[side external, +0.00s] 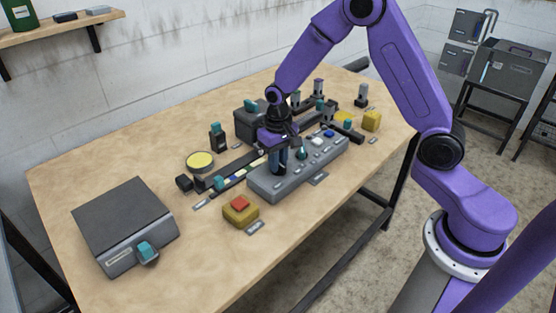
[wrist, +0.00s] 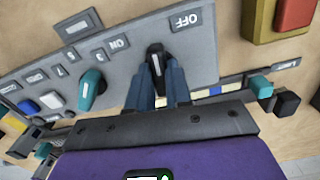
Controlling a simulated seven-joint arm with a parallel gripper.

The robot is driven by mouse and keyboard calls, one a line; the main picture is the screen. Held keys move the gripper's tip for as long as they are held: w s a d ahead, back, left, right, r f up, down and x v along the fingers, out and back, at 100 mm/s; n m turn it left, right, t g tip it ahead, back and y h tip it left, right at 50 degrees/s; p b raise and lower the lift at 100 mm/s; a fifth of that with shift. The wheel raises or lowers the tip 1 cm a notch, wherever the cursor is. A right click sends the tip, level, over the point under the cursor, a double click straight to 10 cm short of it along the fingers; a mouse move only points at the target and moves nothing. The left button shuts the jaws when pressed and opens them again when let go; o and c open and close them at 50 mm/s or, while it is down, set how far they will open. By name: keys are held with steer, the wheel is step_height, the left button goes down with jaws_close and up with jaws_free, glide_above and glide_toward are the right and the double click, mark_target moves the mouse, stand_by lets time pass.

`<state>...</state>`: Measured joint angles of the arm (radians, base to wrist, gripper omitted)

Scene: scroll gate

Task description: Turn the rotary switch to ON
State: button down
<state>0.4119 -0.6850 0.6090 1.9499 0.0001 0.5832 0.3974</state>
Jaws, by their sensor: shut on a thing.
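The rotary switch is a black knob (wrist: 156,57) with a white pointer line, on a grey panel that also shows in the side view (side external: 262,185). In the wrist view the OFF label (wrist: 186,19) is up and right of the knob, and the ON label (wrist: 118,42) is up and left. The pointer line points roughly up in the picture, between the two labels. My gripper (wrist: 158,84) has its blue fingers shut on either side of the knob. In the side view my gripper (side external: 277,163) stands over the panel's left end and hides the knob.
A teal knob (wrist: 92,88) is on the same panel, close left of my fingers. A red button on a yellow box (side external: 240,209) stands in front. A strip with a teal slider (side external: 220,182) lies behind. A grey box (side external: 125,223) is at left, with bare table between.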

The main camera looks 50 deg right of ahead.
steer(key=n, duration=0.5)
steer(key=shift+n, duration=0.3)
steer(key=n, duration=0.4)
steer(key=shift+n, duration=0.3)
steer(key=c, duration=1)
jaws_free()
steer(key=shift+c, duration=0.2)
steer(key=shift+r, duration=0.1)
step_height(320, 180, up, 17)
steer(key=shift+r, duration=0.15)
